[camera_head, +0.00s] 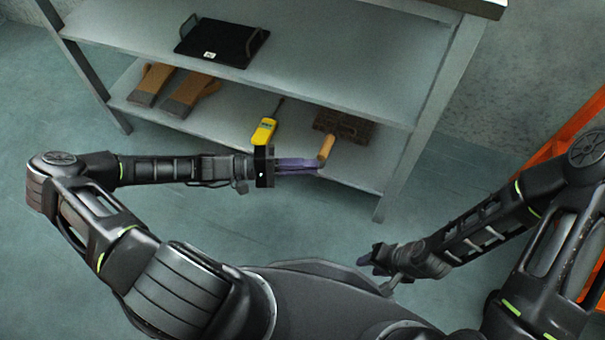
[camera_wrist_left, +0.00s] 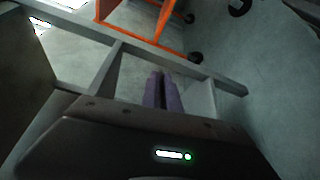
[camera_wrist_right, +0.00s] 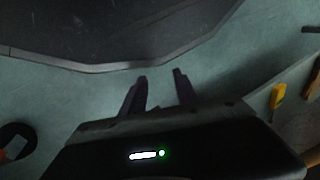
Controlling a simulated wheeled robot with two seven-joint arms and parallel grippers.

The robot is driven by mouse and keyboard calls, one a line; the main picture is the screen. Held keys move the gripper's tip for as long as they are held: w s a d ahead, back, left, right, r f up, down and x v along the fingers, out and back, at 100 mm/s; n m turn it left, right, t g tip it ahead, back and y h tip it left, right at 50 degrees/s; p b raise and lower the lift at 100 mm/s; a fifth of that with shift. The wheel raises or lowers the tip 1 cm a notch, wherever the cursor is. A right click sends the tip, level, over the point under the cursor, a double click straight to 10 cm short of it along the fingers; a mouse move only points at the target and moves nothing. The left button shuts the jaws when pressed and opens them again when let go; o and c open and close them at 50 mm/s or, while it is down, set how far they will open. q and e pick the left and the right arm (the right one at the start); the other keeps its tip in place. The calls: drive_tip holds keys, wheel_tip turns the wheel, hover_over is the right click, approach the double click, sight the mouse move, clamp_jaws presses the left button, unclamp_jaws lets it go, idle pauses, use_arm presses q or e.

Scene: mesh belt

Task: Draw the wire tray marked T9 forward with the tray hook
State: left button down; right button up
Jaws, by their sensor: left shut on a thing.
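No wire tray marked T9 and no tray hook can be made out in any view. My left gripper (camera_head: 298,164) reaches the lower shelf of a grey rack, its purple fingers together at the wooden handle (camera_head: 326,148) of a dark brown block-like brush (camera_head: 345,126). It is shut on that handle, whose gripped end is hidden. In the left wrist view the fingers (camera_wrist_left: 162,90) lie close together and the handle does not show. My right gripper (camera_head: 370,260) hangs low over the floor; in the right wrist view its fingers (camera_wrist_right: 161,78) are apart and empty.
A black flat pan (camera_head: 221,43) with a white label lies on the upper shelf (camera_head: 330,65). Brown gloves (camera_head: 190,93) and a yellow tool (camera_head: 264,131) lie on the lower shelf (camera_head: 225,110). A rack leg (camera_head: 405,165) stands right of the brush. An orange frame (camera_head: 575,135) stands at right.

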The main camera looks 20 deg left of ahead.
use_arm(q)
drive_tip(key=w+b, duration=0.2)
drive_tip(key=w, duration=0.4)
wheel_tip(320, 180, down, 8)
drive_tip(key=b, duration=0.5)
drive_tip(key=shift+d+r, duration=0.25)
drive_tip(key=shift+s+a+p, duration=0.5)
drive_tip(key=shift+s+p, duration=2.8)
drive_tip(key=shift+s, duration=3.9)
drive_tip(key=shift+w+d+b, duration=0.2)
drive_tip(key=shift+w+b, duration=0.6)
drive_tip(key=shift+w, duration=2)
